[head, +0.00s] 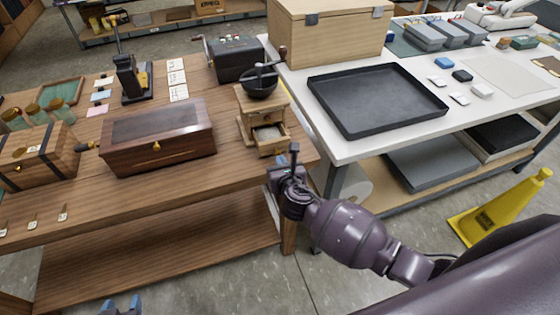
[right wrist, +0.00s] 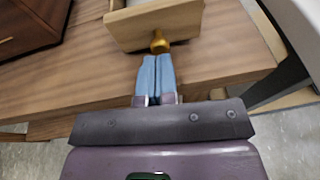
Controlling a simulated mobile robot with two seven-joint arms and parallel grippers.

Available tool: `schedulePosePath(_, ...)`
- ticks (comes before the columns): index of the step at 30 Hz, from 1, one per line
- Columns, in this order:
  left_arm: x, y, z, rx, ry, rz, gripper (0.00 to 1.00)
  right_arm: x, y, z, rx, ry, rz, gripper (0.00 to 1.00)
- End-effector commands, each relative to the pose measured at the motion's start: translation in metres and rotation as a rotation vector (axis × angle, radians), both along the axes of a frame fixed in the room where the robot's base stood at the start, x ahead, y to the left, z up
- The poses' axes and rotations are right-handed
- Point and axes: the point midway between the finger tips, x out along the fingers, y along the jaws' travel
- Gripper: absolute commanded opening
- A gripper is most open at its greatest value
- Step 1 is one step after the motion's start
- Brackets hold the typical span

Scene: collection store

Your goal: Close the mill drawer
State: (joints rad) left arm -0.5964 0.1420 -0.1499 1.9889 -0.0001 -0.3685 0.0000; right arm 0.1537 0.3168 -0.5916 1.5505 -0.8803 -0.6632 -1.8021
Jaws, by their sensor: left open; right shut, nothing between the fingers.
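The wooden mill (head: 248,112), with a dark bowl and crank on top, stands near the table's right end. Its small drawer (head: 270,147) is pulled partly out toward me, and its inside shows from above. In the right wrist view the drawer front (right wrist: 155,22) has a brass knob (right wrist: 159,43). My right gripper (head: 274,172) is shut and empty. Its blue fingertips (right wrist: 157,60) point at the drawer, right at the knob; I cannot tell whether they touch it. My left gripper (head: 121,304) is open and empty at the bottom edge of the head view, away from the mill.
A dark wooden box (head: 158,142) stands left of the mill, with a strapped chest (head: 38,155) further left. A dark grinder-like machine (head: 235,60) is behind the mill. A white table (head: 345,150) with a black tray (head: 375,130) adjoins on the right. A yellow floor sign (head: 500,208) stands lower right.

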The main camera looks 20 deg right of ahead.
Motion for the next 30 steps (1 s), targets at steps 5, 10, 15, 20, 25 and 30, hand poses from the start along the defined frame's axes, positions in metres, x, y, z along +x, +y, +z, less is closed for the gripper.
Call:
schedulePosePath(5, -0.001, 0.000, 0.000, 0.000, 0.001, 0.000, 0.51, 0.007, 0.000, 0.000, 0.001, 0.000, 0.001, 0.00)
schedulePosePath(10, -0.003, 0.001, -0.001, 0.000, 0.005, 0.002, 0.51, 0.007, 0.000, 0.000, 0.001, 0.000, 0.001, 0.00)
schedulePosePath(15, -0.005, 0.001, -0.002, 0.000, 0.009, 0.003, 0.51, 0.008, 0.000, 0.000, 0.001, 0.000, 0.001, 0.00)
schedulePosePath(20, -0.005, 0.001, -0.002, 0.000, 0.009, 0.003, 0.51, 0.025, 0.001, 0.001, 0.000, -0.002, 0.002, 0.00)
schedulePosePath(25, -0.005, 0.001, -0.004, 0.000, 0.008, 0.002, 0.51, 0.055, 0.002, 0.001, -0.001, -0.003, 0.001, 0.00)
schedulePosePath(30, -0.002, 0.000, -0.006, 0.000, 0.005, 0.000, 0.51, 0.078, 0.003, 0.000, 0.000, -0.001, 0.001, 0.00)
